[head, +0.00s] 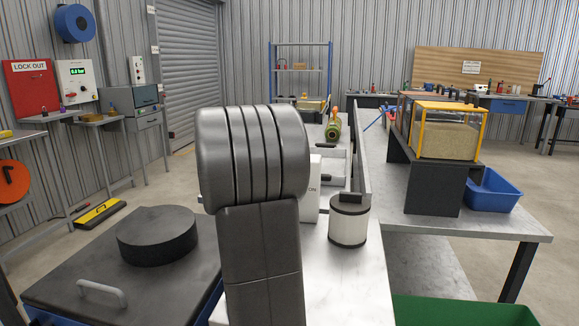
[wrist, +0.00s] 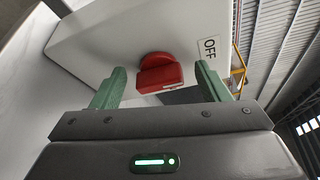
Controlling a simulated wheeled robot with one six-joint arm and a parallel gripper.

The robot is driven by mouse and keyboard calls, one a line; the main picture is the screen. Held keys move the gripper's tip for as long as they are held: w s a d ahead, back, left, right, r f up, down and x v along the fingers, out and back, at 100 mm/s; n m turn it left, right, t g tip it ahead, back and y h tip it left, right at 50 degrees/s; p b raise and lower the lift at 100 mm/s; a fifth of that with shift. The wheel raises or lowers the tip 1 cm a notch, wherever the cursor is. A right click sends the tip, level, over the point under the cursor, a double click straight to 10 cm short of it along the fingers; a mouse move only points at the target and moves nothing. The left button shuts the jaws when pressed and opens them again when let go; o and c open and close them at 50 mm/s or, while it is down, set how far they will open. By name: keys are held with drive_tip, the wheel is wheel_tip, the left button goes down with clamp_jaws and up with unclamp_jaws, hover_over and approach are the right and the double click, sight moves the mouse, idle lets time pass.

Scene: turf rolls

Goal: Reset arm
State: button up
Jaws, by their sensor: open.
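In the wrist view my gripper (wrist: 162,88) is open, with its two green fingers apart. A red knob (wrist: 160,74) on a white box (wrist: 120,40) shows between and just beyond the fingertips. A label reading OFF (wrist: 210,49) is on the box to the right of the knob. I cannot tell whether a finger touches the knob. In the head view my grey arm fills the middle and hides my gripper. Part of the white box (head: 313,190) shows just right of my arm, and its knob is hidden there.
A white canister with dark bands (head: 349,222) stands on the bench right of my arm. A thin upright panel (head: 362,150) runs along the bench. A yellow-framed clear case (head: 446,132) and a blue bin (head: 488,190) stand farther right. A black round block (head: 157,235) is at left.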

drive_tip(key=shift+s+d+r+m+g+y, duration=0.2)
drive_tip(key=shift+m+y, duration=0.85)
drive_tip(key=shift+m, duration=0.7)
drive_tip(key=shift+w+d+r+m+y, duration=0.15)
drive_tip(key=shift+d+m+y, duration=0.15)
drive_tip(key=shift+m+y, duration=1.15)
drive_tip(key=shift+s+d+r+m+g+y, duration=0.2)
drive_tip(key=shift+m+y, duration=0.5)
drive_tip(key=shift+m, duration=1.4)
drive_tip(key=shift+w+f, duration=0.15)
